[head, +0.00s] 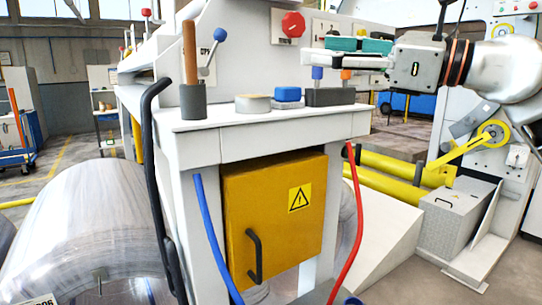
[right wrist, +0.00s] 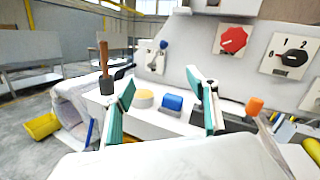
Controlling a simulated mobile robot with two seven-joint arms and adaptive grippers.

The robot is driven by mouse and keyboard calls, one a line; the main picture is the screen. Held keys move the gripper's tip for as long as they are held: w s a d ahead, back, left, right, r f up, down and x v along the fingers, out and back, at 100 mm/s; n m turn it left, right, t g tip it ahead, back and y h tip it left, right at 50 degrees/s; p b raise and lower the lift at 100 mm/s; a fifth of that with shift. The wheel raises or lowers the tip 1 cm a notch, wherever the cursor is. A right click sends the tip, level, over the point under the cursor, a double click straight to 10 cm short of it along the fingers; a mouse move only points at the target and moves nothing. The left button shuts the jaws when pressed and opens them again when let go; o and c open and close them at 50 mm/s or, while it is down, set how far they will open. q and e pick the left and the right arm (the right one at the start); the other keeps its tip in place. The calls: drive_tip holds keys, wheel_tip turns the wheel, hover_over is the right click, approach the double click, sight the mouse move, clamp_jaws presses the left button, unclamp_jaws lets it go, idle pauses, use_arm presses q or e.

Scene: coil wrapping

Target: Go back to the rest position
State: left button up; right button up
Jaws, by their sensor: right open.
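My right gripper (head: 318,50) reaches in from the right in the head view, above the right end of the white workbench top (head: 225,122). Its teal-padded fingers are spread, and nothing shows between them. In the right wrist view the open fingers (right wrist: 160,84) frame the bench top, with a tape roll (right wrist: 144,98) and a blue block (right wrist: 172,103) beyond them. Under the gripper in the head view stands a dark holder (head: 330,96) with blue-topped and orange-topped pieces. My left gripper is not in view.
A wooden-handled tool (head: 189,55) stands in a dark cup (head: 193,101) on the bench. A red knob (head: 293,24) is on the panel behind. A yellow cabinet (head: 275,215) is below. A large wrapped coil (head: 85,235) lies left. Yellow rollers (head: 385,165) are at right.

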drive_tip(key=s+a+f+m+g+y, duration=0.1)
drive_tip(key=s+a+f+g+y, duration=0.15)
drive_tip(key=a+f+y, duration=0.2)
drive_tip(key=w+d+f+m+t+h, duration=0.2)
drive_tip(key=d+f+m+t+h, duration=0.7)
drive_tip(key=m, duration=0.7)
drive_tip(key=w+d+f+m+t+h, duration=0.2)
drive_tip(key=d+f+m+t+h, duration=0.8)
drive_tip(key=m, duration=0.6)
drive_tip(key=s+d+f+m+g+h, duration=0.1)
drive_tip(key=d+f+m+g+h, duration=0.15)
drive_tip(key=f, duration=0.45)
drive_tip(key=s+d+f+m+g+h, duration=0.2)
drive_tip(key=d+f+m+g, duration=0.15)
drive_tip(key=f, duration=0.45)
drive_tip(key=s+d+f+m+g+h, duration=0.1)
drive_tip(key=d+f+m+g+h, duration=0.1)
drive_tip(key=f+g, duration=0.35)
drive_tip(key=s+d+f+m+g, duration=0.15)
drive_tip(key=s+f+g, duration=0.25)
drive_tip(key=s+f, duration=0.85)
drive_tip(key=s+d+f+m+g, duration=0.15)
drive_tip(key=s+f+g, duration=0.35)
drive_tip(key=s+f, duration=0.75)
drive_tip(key=w+a+f+m+t+y, duration=0.2)
drive_tip(key=a+f+y, duration=0.5)
drive_tip(key=a+f, duration=0.6)
drive_tip(key=shift+w+a+f+m+t, duration=0.4)
drive_tip(key=shift+w+a+t, duration=0.4)
drive_tip(key=shift+a+t, duration=0.25)
